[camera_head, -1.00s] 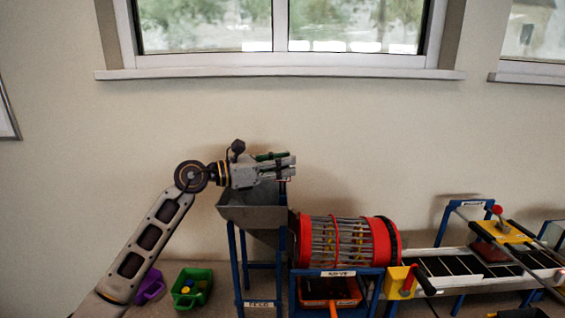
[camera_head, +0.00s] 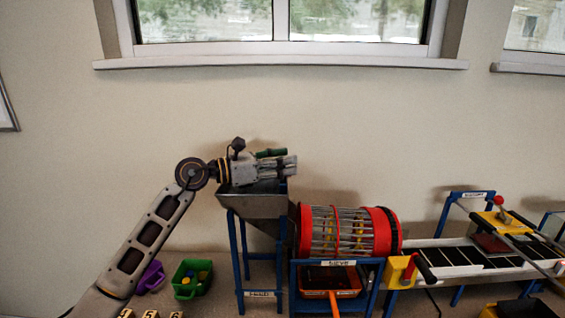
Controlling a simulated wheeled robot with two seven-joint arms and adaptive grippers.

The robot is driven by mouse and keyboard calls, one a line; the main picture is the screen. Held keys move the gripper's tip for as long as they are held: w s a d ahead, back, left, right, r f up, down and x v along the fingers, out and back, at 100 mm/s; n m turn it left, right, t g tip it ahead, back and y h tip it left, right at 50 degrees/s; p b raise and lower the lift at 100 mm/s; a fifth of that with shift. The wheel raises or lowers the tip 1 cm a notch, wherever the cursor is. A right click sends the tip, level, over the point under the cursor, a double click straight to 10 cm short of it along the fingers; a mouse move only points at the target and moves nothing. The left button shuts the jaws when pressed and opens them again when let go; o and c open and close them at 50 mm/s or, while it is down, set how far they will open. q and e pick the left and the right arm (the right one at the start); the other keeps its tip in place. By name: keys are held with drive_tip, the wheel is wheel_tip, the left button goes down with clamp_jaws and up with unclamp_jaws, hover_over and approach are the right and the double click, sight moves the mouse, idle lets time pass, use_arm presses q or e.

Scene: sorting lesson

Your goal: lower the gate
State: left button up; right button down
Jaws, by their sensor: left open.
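No part is labelled as a gate, and I cannot tell for sure which one it is. A yellow block with a red lever (camera_head: 411,268) stands at the right end of the red sieve drum. Another yellow block with a red knob (camera_head: 501,218) sits over the conveyor further right. My left gripper (camera_head: 291,166) is open above the grey feed hopper (camera_head: 253,205), well left of both blocks. A dark green piece (camera_head: 271,153) shows just behind its fingers; I cannot tell if they touch. My right gripper is not in view.
The red sieve drum (camera_head: 383,231) is right of the hopper, with an orange tray (camera_head: 330,281) below. The conveyor (camera_head: 449,257) runs to the right. Green (camera_head: 187,290) and purple (camera_head: 151,277) bins stand at lower left.

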use_arm(q)
drive_tip(key=shift+a, duration=0.1)
drive_tip(key=v, duration=1.1)
drive_tip(key=shift+s+a, duration=0.2)
drive_tip(key=shift+a, duration=0.15)
drive_tip(key=shift+f, duration=0.1)
idle(0.4)
